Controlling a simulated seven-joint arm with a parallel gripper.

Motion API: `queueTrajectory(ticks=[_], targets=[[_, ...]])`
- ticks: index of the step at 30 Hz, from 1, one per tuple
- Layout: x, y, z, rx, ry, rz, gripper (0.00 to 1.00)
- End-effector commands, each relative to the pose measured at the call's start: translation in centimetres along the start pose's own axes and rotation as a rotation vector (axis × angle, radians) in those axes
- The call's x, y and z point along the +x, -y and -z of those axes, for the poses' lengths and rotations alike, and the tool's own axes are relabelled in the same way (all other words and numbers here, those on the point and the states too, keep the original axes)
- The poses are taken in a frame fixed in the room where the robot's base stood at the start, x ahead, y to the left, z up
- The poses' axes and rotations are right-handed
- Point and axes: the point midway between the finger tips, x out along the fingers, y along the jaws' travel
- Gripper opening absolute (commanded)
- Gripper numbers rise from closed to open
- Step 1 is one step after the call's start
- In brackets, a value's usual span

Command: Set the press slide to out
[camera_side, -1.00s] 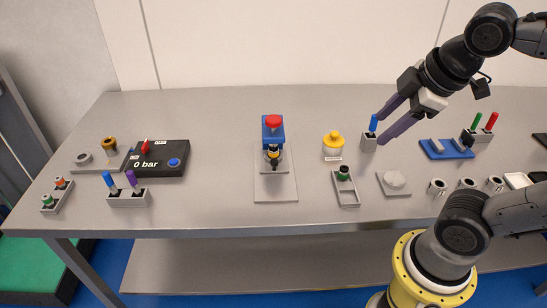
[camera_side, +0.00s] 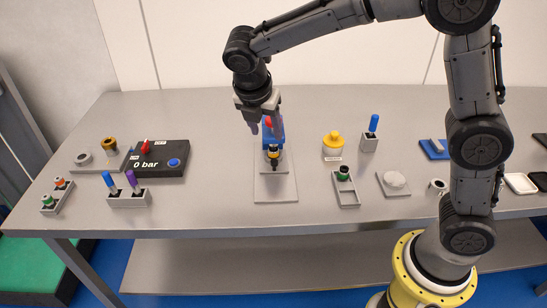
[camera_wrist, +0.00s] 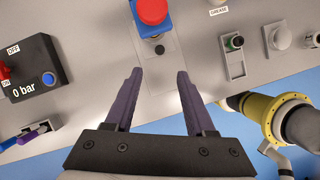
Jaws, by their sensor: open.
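The press (camera_side: 281,131) stands mid-table, a blue body with a red top (camera_side: 268,121), partly hidden behind my gripper. A black and yellow part sits below the blue body, above a grey block on a light grey base plate (camera_side: 275,190). I cannot tell the slide's position from these frames. In the wrist view the red top (camera_wrist: 152,10) and blue body (camera_wrist: 153,27) are at the upper edge, with the plate (camera_wrist: 160,65) below. My gripper (camera_side: 265,130) is open and empty, above the press; its purple fingers (camera_wrist: 158,75) straddle the plate in the wrist view.
Left of the press are a black box (camera_side: 158,158) reading 0 bar and a holder (camera_side: 128,198) with blue and purple sticks. The table in front of the plate is clear.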

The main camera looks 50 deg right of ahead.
Motion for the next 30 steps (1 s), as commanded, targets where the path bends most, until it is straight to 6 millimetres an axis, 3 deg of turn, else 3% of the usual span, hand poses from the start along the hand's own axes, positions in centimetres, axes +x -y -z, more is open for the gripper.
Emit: queueTrajectory(ticks=[5,21,30], targets=[[1.6,0.1,0.1,-0.003,-0.001,0.003,0.55],[11.4,0.1,0.2,-0.001,-0.002,0.002,0.55],[13.6,0.0,0.1,-0.001,-0.001,-0.002,0.55]])
